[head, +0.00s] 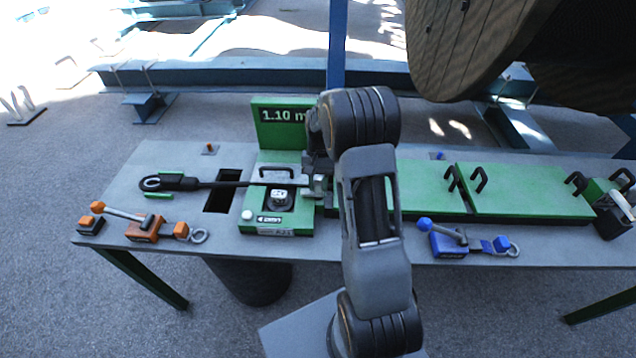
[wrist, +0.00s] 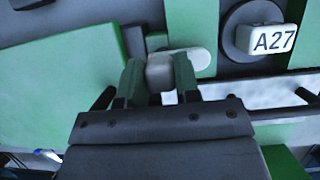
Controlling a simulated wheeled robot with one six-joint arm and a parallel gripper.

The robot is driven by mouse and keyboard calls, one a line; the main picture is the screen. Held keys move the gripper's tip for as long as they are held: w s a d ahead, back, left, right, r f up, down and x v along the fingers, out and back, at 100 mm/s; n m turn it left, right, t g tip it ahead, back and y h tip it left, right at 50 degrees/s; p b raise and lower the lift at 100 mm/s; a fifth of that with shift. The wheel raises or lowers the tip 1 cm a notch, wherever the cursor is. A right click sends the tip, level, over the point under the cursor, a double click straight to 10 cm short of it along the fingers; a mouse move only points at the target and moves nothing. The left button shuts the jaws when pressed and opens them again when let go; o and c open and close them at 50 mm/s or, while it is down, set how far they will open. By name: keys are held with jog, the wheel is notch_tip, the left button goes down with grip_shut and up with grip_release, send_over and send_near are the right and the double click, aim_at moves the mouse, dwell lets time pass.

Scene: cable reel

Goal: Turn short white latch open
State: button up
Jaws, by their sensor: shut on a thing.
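The short white latch (wrist: 198,58) shows in the wrist view as a rounded white bar on the green fixture, reaching right from a pale grip block (wrist: 159,74). My gripper (wrist: 160,78) has its two green fingers on either side of that block and is shut on it. In the head view my gripper (head: 319,186) is at the right side of the green station (head: 290,222). My arm and gripper cover the latch there.
A white A27 tag (wrist: 273,39) on a round dark base is right of the latch. A black cable tool (head: 205,184) lies across the station. Orange (head: 143,231) and blue (head: 447,242) clamps lie on the grey table (head: 330,242). A large reel (head: 470,45) stands behind.

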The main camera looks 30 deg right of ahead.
jog(key=shift+r, duration=0.1)
jog(key=o, duration=0.9)
jog(key=v, duration=1.3)
jog(key=shift+w+r, duration=0.15)
jog(key=shift+r, duration=0.2)
jog(key=shift+w, duration=0.1)
jog(key=shift+s+a+r+n+t+h, duration=0.4)
jog(key=shift+s+a+n+t, duration=0.75)
jog(key=shift+s+a, duration=1.6)
jog(key=shift+s+a+r+n+t+h, duration=0.4)
jog(key=shift+s+a+n+t, duration=0.7)
jog(key=shift+s, duration=3.1)
jog(key=shift+s+a+r+n+t+h, duration=0.3)
jog(key=shift+s+a+r+n+t, duration=0.3)
jog(key=shift+s+a+t, duration=2.1)
